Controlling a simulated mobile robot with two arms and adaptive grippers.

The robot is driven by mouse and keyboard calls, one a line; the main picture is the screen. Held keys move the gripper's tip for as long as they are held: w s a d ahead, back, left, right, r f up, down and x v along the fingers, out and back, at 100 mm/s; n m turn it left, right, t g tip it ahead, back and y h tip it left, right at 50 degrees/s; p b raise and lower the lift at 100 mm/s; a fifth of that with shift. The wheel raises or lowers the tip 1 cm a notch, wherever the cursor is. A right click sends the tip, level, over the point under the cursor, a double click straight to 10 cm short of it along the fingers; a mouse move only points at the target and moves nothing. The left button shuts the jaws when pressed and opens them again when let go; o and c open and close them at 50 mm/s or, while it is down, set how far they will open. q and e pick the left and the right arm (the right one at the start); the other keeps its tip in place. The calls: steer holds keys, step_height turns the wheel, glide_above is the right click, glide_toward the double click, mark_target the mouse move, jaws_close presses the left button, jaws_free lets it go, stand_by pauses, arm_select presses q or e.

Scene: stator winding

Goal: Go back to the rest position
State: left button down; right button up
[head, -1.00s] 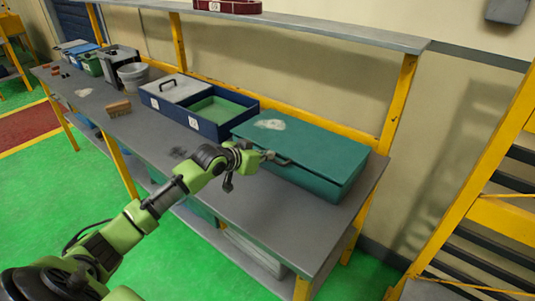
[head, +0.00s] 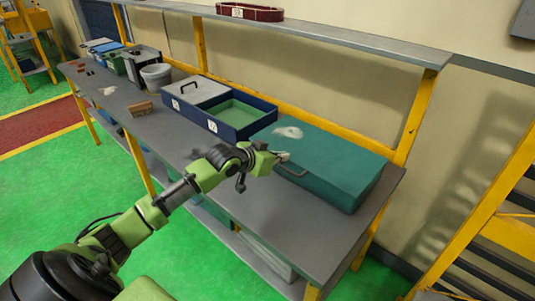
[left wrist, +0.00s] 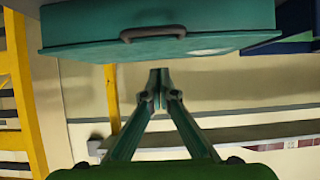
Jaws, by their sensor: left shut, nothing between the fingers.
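My left gripper (head: 284,156) is shut and empty. In the head view it shows just above and in front of the handle (head: 293,173) of a closed teal box (head: 335,168). In the left wrist view, the fingertips of the left gripper (left wrist: 159,78) meet, with nothing between them. That view is upside down, and the teal box (left wrist: 90,28) with its dark handle (left wrist: 152,33) shows at the top, apart from the fingertips. My right gripper is in neither view.
The box stands on a long grey workbench (head: 260,215) with yellow posts. A blue case (head: 195,122) with a green compartment, a brush (head: 140,108) and a grey bucket (head: 156,76) stand farther left. A shelf (head: 350,36) runs above. Green floor lies in front.

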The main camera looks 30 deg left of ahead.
arm_select(q)
steer(key=d+b+v, duration=0.1)
steer(key=v, duration=0.6)
steer(key=shift+s+a+b, duration=0.3)
steer(key=shift+s+a, duration=0.2)
